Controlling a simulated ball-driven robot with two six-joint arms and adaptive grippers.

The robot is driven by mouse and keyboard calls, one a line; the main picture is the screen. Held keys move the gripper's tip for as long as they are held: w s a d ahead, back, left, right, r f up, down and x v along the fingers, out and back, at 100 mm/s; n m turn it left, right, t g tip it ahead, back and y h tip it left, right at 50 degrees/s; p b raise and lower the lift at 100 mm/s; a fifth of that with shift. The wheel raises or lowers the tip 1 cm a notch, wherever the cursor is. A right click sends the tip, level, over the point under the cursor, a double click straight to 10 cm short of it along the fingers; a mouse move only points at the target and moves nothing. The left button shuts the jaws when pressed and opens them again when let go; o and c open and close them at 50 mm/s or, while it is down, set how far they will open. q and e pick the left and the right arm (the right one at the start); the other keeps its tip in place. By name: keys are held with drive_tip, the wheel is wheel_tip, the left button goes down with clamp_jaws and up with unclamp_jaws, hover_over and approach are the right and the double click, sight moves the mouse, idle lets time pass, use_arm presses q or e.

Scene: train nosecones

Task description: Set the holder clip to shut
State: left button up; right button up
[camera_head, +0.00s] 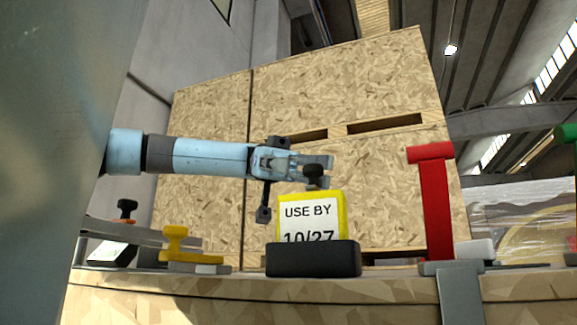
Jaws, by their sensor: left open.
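A yellow-framed card holder (342,215) with a white "USE BY 10/27" label stands in a black base (312,259) on the table's front part. My left gripper (326,165) reaches in from the left with open fingers at the knob's height. My right gripper is not in view.
On the wooden table (250,297), a red lever (434,205) stands upright on a grey mount at the right. A yellow clamp piece (176,242) and a black knob (126,207) are at the left. Large chipboard crates (345,85) stand behind. A green part shows at the far right edge.

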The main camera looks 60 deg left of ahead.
use_arm(q)
drive_tip(key=v, duration=1)
drive_tip(key=shift+a, duration=0.2)
